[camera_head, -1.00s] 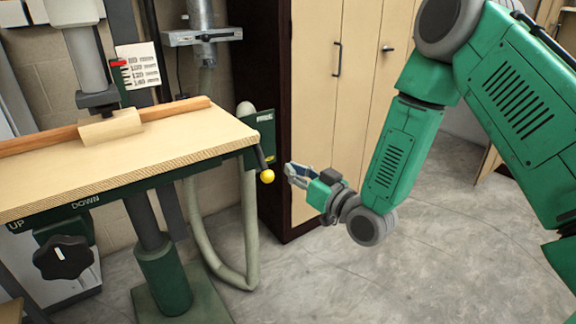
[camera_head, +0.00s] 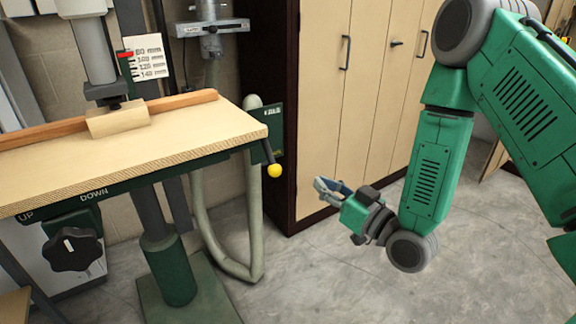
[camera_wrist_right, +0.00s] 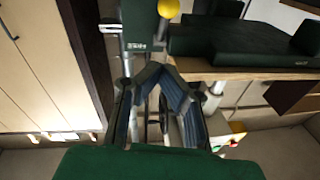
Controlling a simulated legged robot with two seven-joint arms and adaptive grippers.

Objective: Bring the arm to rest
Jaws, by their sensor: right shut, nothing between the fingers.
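My green right arm comes in from the right in the head view. Its right gripper (camera_head: 326,187) hangs in free air above the grey floor, to the right of the press table and in front of the tall cabinet. The fingers are shut with nothing between them. In the right wrist view the gripper (camera_wrist_right: 155,72) shows its two fingers meeting at the tips. My left gripper is in neither view.
The press table (camera_head: 200,127) holds a wooden block (camera_head: 118,118) against a long wooden fence (camera_head: 40,135). A lever with a yellow knob (camera_head: 274,170) sticks out at its right end. A tall cabinet (camera_head: 325,95) stands behind. The floor (camera_head: 330,280) in front is clear.

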